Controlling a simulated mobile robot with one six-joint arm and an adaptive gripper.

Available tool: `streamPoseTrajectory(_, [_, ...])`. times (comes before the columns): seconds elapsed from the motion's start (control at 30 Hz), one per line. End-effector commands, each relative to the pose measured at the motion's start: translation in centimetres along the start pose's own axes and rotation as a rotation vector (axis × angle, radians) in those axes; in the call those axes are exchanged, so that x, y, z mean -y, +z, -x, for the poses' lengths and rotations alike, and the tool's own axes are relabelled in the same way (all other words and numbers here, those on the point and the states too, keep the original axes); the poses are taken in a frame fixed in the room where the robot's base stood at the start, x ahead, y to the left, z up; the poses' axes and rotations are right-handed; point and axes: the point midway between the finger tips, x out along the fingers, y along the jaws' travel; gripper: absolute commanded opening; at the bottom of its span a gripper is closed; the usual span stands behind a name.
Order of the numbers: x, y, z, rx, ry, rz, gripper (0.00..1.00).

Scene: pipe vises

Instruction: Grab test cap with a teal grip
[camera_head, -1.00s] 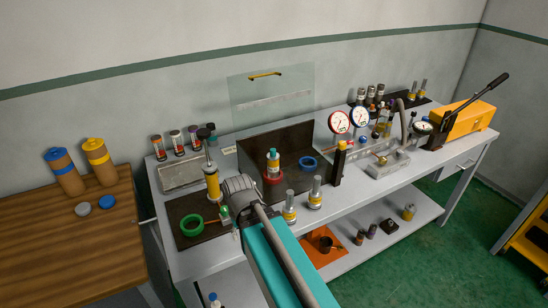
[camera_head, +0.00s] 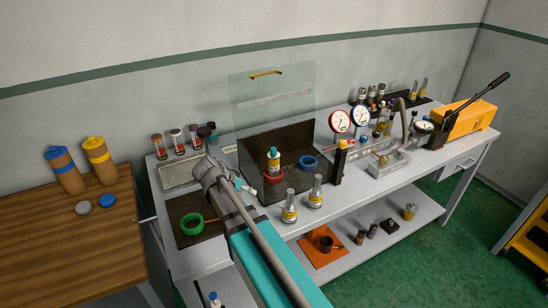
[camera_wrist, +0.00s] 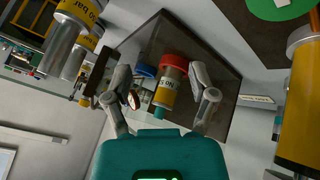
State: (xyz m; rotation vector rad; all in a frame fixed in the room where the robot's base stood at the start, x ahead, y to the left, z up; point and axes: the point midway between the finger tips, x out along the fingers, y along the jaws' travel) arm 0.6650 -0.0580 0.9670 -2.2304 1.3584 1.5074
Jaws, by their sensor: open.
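The test cap with the teal grip (camera_head: 273,154) stands upright in a red ring (camera_head: 274,176) in the dark-walled bay on the bench. I cannot tell the remaining distance from the wrist view. In the head view my gripper (camera_head: 248,188) is to the left of and in front of the cap, apart from it; my arm partly hides it.
Two grey-topped caps (camera_head: 290,208) stand in front of the bay. A blue ring (camera_head: 309,163) lies right of the cap. A raised clear shield (camera_head: 270,98) stands behind. A black post (camera_head: 339,165) stands to the right. A green ring (camera_head: 191,224) lies left. A yellow cylinder (camera_wrist: 302,105) is close at right in the wrist view.

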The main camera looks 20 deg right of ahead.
Motion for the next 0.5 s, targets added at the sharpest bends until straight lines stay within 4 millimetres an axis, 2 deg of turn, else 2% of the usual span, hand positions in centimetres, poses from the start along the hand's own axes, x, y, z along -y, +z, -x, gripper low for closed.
streamPoseTrajectory(0.03, [1.0,-1.5,0.2,-0.049,0.025,-0.063,0.74])
streamPoseTrajectory(0.2, [2.6,-5.4,1.5,-0.227,0.085,-0.290,0.74])
streamPoseTrajectory(0.33, [3.7,-7.6,2.6,-0.344,0.096,-0.427,0.74])
streamPoseTrajectory(0.5, [4.3,-9.2,3.6,-0.436,0.093,-0.531,0.74])
